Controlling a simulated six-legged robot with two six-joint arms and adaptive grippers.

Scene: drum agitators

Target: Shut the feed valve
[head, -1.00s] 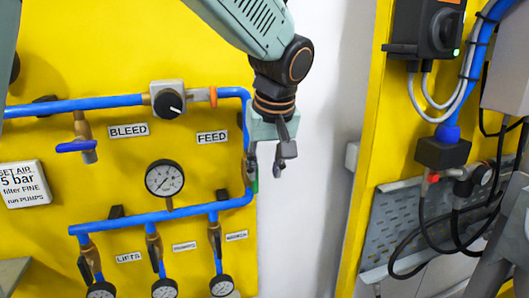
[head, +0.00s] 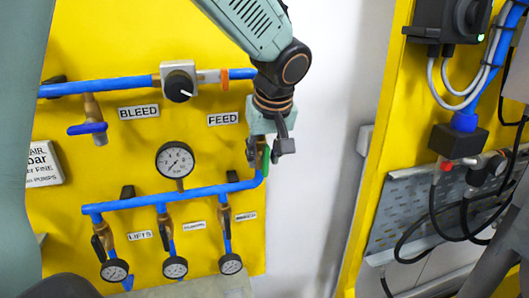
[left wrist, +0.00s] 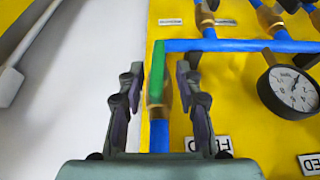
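The feed valve has a green lever handle (head: 266,160) on the blue pipe at the panel's right edge, below the FEED label (head: 223,118). In the left wrist view the green handle (left wrist: 157,72) runs along the vertical pipe, with its brass body (left wrist: 166,95) beside it. My left gripper (head: 267,152) is at the valve and partly hides it. In the left wrist view the left gripper's (left wrist: 158,85) fingers are apart, one on each side of the handle, with visible gaps. I cannot see contact. My right gripper is not in view.
A round gauge (head: 175,160), a black knob (head: 179,86) and a blue-handled BLEED valve (head: 88,128) are on the yellow panel. Several small gauges line its bottom. A second yellow panel with cables (head: 440,225) stands right, past a white wall (head: 320,200).

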